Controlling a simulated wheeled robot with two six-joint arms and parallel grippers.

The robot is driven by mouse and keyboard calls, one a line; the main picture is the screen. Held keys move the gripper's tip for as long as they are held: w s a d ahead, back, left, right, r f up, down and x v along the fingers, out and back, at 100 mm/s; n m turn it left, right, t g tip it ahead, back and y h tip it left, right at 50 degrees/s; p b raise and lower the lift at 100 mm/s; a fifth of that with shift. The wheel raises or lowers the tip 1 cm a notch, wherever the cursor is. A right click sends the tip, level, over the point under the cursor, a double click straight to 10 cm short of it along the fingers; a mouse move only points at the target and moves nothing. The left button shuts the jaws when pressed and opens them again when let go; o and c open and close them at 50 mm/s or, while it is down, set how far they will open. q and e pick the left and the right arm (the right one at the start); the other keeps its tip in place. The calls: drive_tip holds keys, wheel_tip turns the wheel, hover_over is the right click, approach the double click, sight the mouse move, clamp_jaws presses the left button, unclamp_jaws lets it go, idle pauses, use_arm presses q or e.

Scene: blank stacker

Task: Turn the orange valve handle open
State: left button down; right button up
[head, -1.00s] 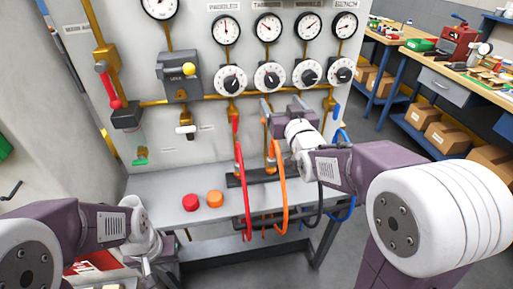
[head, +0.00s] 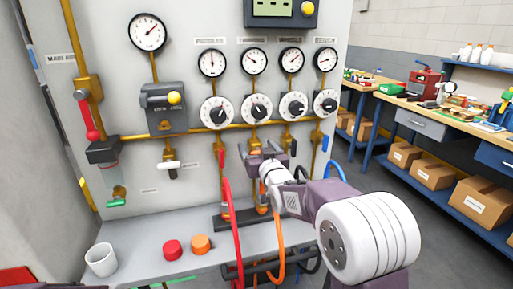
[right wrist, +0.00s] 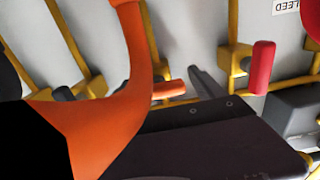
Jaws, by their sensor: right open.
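The orange valve handle (right wrist: 169,89) shows in the right wrist view as a short orange bar on a yellow pipe, just beyond the dark body of my right gripper. In the head view my right gripper (head: 262,151) is in front of the panel below the second dial, and it hides the orange handle there. The gripper is open and empty. A grey finger shows to the right of the handle in the wrist view; I cannot tell contact. An orange hose (right wrist: 135,60) crosses close in front of that camera. My left gripper is out of view.
A red handle (head: 221,160) stands left of my right gripper; a blue handle (head: 325,143) is to the right. Red hose (head: 234,225) loops hang below. The shelf holds a white cup (head: 101,260), a red button (head: 172,248) and an orange button (head: 201,244).

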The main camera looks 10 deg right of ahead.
drive_tip(key=shift+w, duration=0.3)
drive_tip(key=c, duration=1.4)
drive_tip(key=shift+o, duration=0.2)
drive_tip(key=n+b, duration=0.2)
drive_tip(key=n, duration=0.1)
drive_tip(key=shift+a+f, duration=0.1)
drive_tip(key=shift+f, duration=0.05)
drive_tip(key=n+b, duration=0.2)
drive_tip(key=n, duration=0.3)
drive_tip(key=shift+a+f+n+b, duration=0.1)
drive_tip(key=shift+n+b, duration=0.2)
drive_tip(key=shift+b, duration=0.1)
drive_tip(key=n+b, duration=0.2)
drive_tip(key=n, duration=0.3)
drive_tip(key=shift+a+f, duration=0.1)
drive_tip(key=shift+n+b, duration=0.7)
drive_tip(key=shift+n, duration=1.4)
